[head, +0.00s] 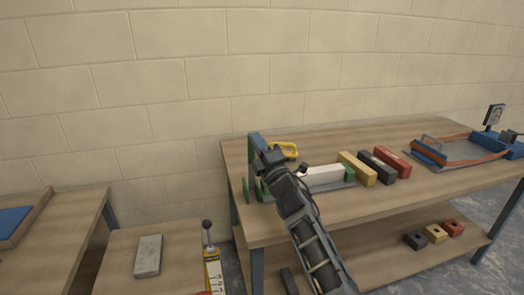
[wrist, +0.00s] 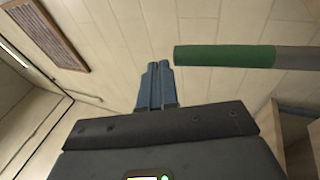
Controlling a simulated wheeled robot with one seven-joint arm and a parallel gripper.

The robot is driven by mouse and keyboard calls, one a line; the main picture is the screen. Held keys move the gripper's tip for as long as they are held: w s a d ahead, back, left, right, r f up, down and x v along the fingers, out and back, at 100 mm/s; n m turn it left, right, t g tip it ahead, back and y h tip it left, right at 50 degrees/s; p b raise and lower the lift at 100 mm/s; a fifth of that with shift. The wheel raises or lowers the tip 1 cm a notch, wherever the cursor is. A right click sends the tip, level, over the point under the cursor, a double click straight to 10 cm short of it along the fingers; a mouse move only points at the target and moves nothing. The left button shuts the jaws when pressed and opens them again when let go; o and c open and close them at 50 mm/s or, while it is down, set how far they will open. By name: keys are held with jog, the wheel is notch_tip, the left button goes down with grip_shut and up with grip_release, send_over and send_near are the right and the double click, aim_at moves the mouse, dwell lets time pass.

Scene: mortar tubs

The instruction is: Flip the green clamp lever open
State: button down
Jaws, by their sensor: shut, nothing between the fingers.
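The green clamp lever (wrist: 225,56) shows large in the wrist view, as a green grip on a grey rod that runs out at the right edge. In the head view a green upright piece (head: 251,152), likely the lever, stands at the bench's left end, partly hidden by my gripper. My gripper (head: 258,142) is beside it. In the wrist view my gripper (wrist: 154,70) has its two blue-grey fingers together with nothing between them. The tips are just left of the grip's end; whether they touch it I cannot tell.
A white block (head: 325,174) lies on the bench (head: 420,139) by a green end piece (head: 349,174). A yellow handle (head: 285,150) is close behind my gripper. Yellow, black and red blocks (head: 392,161) stand further right. A low table (head: 185,255) holds a grey slab (head: 149,256).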

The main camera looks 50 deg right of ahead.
jog(key=shift+w+d+r, duration=0.3)
jog(key=shift+w+d, duration=0.4)
jog(key=shift+w, duration=0.3)
jog(key=shift+w+d+r, duration=0.25)
jog(key=shift+w+d, duration=0.4)
jog(key=shift+w, duration=0.35)
jog(key=shift+s, duration=0.1)
